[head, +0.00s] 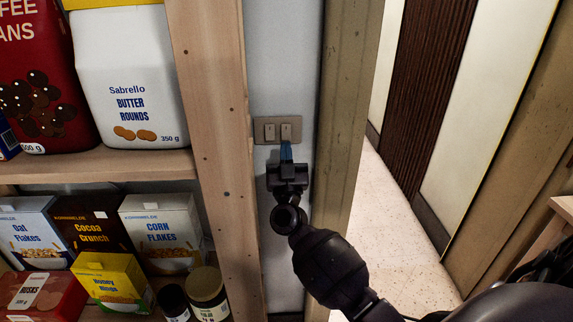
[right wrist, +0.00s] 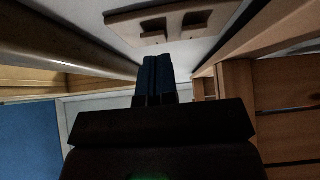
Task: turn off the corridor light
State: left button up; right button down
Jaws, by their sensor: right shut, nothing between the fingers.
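My left gripper is not in view.
The shelf post (head: 215,130) stands close to the left of my right gripper, with shelves of cereal boxes and bags beyond it. The door frame (head: 347,130) is close on the right. Past it lies a speckled corridor floor (head: 390,230).

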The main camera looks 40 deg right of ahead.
jog(key=shift+w+d+f, duration=0.15)
jog(key=shift+w+d, duration=0.1)
jog(key=shift+w, duration=0.2)
jog(key=shift+w+d, duration=0.1)
jog(key=shift+w, duration=0.05)
jog(key=shift+w+d, duration=0.1)
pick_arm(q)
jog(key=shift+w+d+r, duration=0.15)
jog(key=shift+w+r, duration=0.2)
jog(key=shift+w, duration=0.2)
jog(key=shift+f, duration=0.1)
